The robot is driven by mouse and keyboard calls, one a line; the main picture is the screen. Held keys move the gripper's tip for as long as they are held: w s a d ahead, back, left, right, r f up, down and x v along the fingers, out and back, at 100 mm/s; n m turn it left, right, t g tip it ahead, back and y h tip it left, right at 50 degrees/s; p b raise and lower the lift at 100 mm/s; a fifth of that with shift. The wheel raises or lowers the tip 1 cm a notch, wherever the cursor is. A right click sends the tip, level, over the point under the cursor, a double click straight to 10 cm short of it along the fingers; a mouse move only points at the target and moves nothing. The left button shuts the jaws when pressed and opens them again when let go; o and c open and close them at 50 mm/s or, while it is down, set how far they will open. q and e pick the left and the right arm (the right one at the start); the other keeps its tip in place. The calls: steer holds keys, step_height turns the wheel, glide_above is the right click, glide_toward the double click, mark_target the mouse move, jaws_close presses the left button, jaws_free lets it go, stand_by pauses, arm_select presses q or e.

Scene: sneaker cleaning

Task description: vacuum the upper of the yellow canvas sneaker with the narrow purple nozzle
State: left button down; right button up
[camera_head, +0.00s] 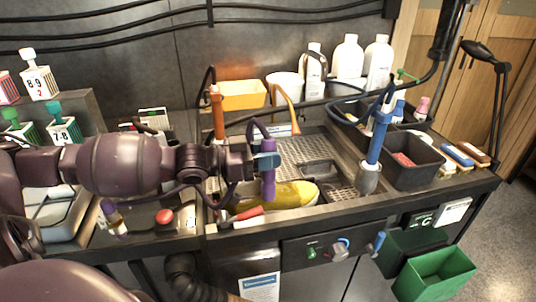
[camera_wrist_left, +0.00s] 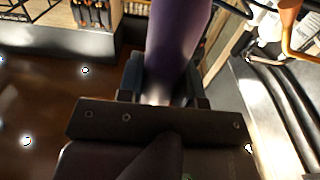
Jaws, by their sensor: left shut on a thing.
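The yellow canvas sneaker (camera_head: 292,195) lies on its side or flat in the sunken work tray, toe to the right; its left part is partly hidden behind the nozzle and my gripper. The narrow purple nozzle (camera_head: 268,184) stands near upright, its lower end at the sneaker's upper; I cannot tell whether it touches. My left gripper (camera_head: 266,160) is shut on the nozzle. In the left wrist view the purple nozzle (camera_wrist_left: 176,45) runs up between the fingers. My right gripper is not in view.
A blue-handled tool (camera_head: 378,140) stands in a holder to the right, and an orange one (camera_head: 217,112) at the left. A red-tipped tool (camera_head: 248,213) lies at the front edge. A dark bin (camera_head: 415,172) is at right; white bottles (camera_head: 347,57) stand behind.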

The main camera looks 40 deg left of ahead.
arm_select(q)
steer(key=shift+b+x, duration=0.3)
steer(key=shift+x, duration=1.3)
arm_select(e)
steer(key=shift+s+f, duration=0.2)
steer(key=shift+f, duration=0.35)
arm_select(q)
steer(key=shift+r, duration=0.1)
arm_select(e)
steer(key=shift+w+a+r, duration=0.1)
arm_select(q)
step_height(320, 180, up, 9)
steer(key=p, duration=0.5)
steer(key=shift+p, duration=0.4)
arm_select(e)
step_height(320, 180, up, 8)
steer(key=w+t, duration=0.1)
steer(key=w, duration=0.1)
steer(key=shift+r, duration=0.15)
